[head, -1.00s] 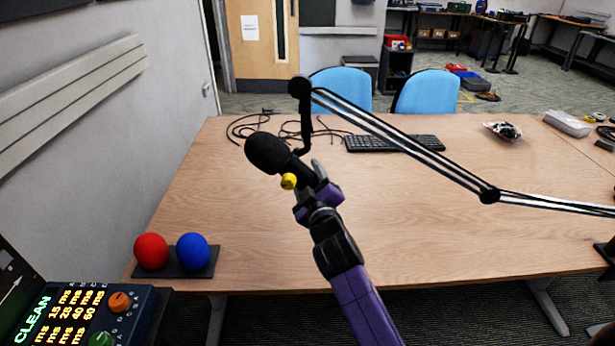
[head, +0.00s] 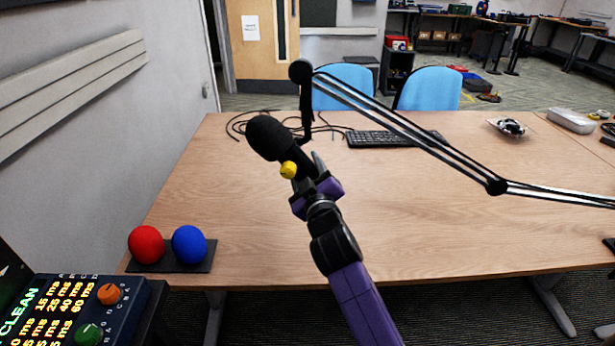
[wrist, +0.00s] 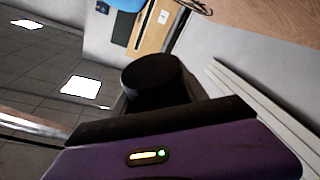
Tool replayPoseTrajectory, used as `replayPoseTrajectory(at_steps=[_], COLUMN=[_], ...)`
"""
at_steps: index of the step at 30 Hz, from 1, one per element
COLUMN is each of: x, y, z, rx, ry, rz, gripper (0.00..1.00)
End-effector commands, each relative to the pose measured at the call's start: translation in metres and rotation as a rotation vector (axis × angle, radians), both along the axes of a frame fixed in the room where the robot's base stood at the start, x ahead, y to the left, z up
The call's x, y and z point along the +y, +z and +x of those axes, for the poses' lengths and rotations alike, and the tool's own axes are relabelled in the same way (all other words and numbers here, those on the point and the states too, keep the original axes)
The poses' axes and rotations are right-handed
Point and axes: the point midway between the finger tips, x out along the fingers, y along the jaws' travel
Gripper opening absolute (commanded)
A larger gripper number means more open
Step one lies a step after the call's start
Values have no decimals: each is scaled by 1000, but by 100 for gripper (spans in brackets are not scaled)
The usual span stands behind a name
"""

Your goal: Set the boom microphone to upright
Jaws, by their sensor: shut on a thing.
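The boom microphone (head: 269,137) is black with a rounded foam head and a yellow knob (head: 288,170) on its body. It hangs at the end of a jointed boom arm (head: 400,128) that comes in from the right. The microphone is tilted, its head up and to the left. My purple gripper (head: 314,172) is shut on the lower body of the microphone, just below the yellow knob. In the wrist view a dark round end, likely the microphone (wrist: 155,80), stands just beyond my gripper; the fingertips are mostly hidden there.
The wooden table (head: 240,225) lies below, largely clear in the middle. A keyboard (head: 385,139) and loose black cables (head: 245,124) lie at the back. A red ball (head: 146,244) and a blue ball (head: 189,244) sit on a dark base at the front left.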

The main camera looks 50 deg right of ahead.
Motion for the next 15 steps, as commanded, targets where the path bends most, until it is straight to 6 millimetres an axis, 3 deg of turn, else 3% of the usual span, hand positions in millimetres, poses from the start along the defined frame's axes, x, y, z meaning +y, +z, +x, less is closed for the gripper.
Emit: replayPoseTrajectory(at_steps=[1,15], x=[1,7], y=[-8,-12], z=[2,12], rx=[-23,-232], ry=[2,3], rz=[9,119], gripper=[0,0])
